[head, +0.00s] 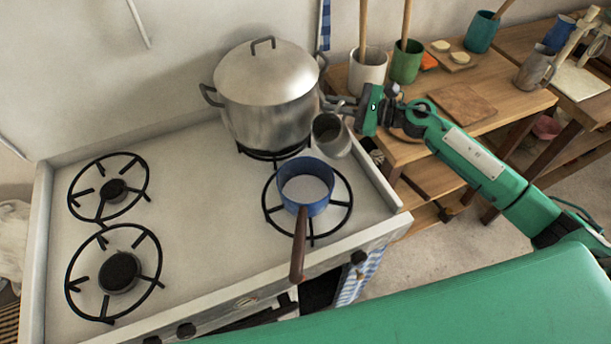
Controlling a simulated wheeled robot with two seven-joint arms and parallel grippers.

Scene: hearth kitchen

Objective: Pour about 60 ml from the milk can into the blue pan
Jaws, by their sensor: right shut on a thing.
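The milk can (338,140) is a small grey metal vessel, tilted with its dark mouth toward the left and front. It is in the air just above and behind the blue pan (316,208). My right gripper (345,105) is shut on the can near its top, reaching in from the right. The blue pan stands on the front right burner, its brown handle (298,245) pointing to the front. Its inside looks pale; I cannot tell whether that is milk or lining. No stream is visible between can and pan. My left gripper is out of view.
A large lidded pot (268,100) stands on the back right burner, close to the can. The two left burners (118,272) are empty. A wooden table (470,75) on the right holds a white crock (368,70), a green cup (406,62) and boards.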

